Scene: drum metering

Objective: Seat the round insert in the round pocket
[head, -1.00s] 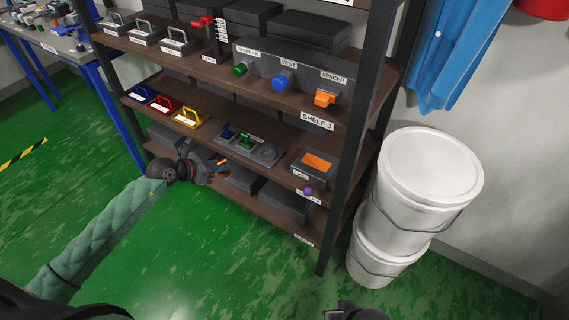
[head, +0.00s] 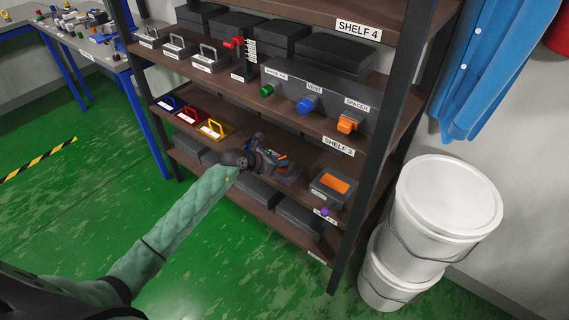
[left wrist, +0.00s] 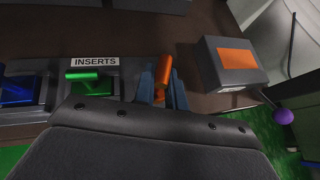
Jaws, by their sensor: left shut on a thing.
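My left gripper (head: 272,161) is over the right part of the grey INSERTS panel (head: 290,177) on the lower shelf. In the left wrist view its fingers (left wrist: 162,88) are shut on an insert with an orange handle (left wrist: 164,72). The handle stands up between the fingers, slightly tilted. The insert's lower part and the pocket under it are hidden by the gripper, so I cannot tell whether they touch. Left of it, a green-handled insert (left wrist: 83,84) and a blue-handled one (left wrist: 15,95) sit in the panel. My right gripper is not in view.
A grey box with an orange top (left wrist: 238,58) stands right of the gripper, with a purple ball (left wrist: 283,116) at its front. Blue, red and yellow handled plates (head: 213,130) lie to the left. The shelf above (head: 330,145) overhangs. White buckets (head: 440,220) stand right of the rack.

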